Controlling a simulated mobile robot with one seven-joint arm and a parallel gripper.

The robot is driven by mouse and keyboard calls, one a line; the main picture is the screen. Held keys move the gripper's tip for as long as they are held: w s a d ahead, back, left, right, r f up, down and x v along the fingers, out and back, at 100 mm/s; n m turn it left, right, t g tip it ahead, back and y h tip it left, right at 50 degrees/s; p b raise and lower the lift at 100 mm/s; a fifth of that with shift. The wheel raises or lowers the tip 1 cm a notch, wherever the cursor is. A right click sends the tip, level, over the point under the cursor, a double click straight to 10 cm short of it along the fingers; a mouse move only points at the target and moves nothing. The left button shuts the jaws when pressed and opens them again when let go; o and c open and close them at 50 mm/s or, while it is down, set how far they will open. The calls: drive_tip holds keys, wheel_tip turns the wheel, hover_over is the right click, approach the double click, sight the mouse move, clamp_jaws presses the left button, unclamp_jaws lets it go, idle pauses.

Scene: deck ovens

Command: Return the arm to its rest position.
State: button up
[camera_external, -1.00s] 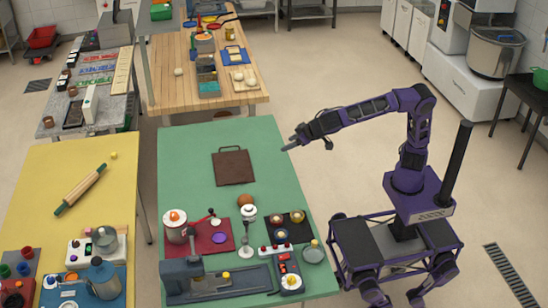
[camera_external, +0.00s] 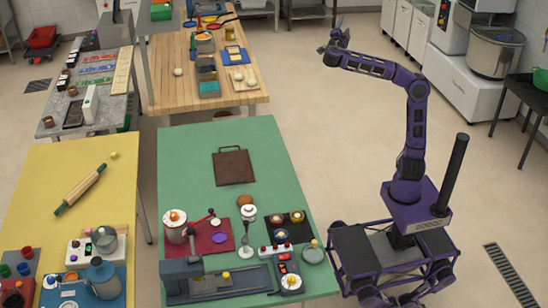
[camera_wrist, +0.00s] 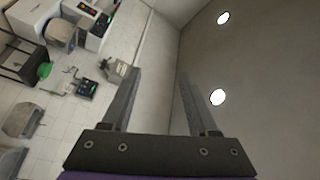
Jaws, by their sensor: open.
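My purple arm is raised beside the green table (camera_external: 200,150), its forearm reaching left and up. My gripper (camera_external: 340,33) is high above the floor, beyond the table's far right corner, pointing upward. In the wrist view, my gripper (camera_wrist: 155,80) shows two grey fingers spread apart with nothing between them. Behind the fingers are the wall and the ceiling with two round lamps (camera_wrist: 218,97).
The green table holds a brown board (camera_external: 233,167), a red mat (camera_external: 205,240) with items, and several devices at its near end. A wooden table (camera_external: 170,75) stands behind. White cabinets (camera_external: 405,25) stand at back right. Floor between the table and my base is clear.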

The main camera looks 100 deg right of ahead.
drive_tip(key=w+d+f+n+t+y+p, duration=0.1)
drive_tip(key=d+f+n+t+y+p, duration=0.25)
drive_tip(key=f+n, duration=0.8)
drive_tip(key=w+a+f+n+t+y, duration=0.2)
drive_tip(key=a+f+n+t, duration=0.1)
drive_tip(key=f, duration=0.3)
drive_tip(key=w+a+f+n+t+y, duration=0.1)
drive_tip(key=a+f+n+t+y, duration=0.1)
drive_tip(key=f+n+t, duration=0.3)
drive_tip(key=s+a+f+n+t+y+p, duration=0.1)
drive_tip(key=a+f+n+y+p, duration=0.1)
drive_tip(key=a, duration=0.9)
drive_tip(key=s+a+f+n+t+y+p, duration=0.1)
drive_tip(key=a+f+n+y, duration=0.3)
drive_tip(key=a+n, duration=0.5)
drive_tip(key=s+a+f+n+t+y+p, duration=0.1)
drive_tip(key=a+f+n+t+y+p, duration=0.1)
drive_tip(key=a, duration=1.1)
wheel_tip(320, 180, down, 4)
drive_tip(key=n+y+p, duration=0.1)
drive_tip(key=n+y, duration=0.1)
drive_tip(key=n, duration=0.1)
drive_tip(key=shift+a+n, duration=0.35)
wheel_tip(320, 180, down, 12)
drive_tip(key=b, duration=1.1)
drive_tip(key=shift+r+b, duration=0.15)
drive_tip(key=shift+b, duration=0.25)
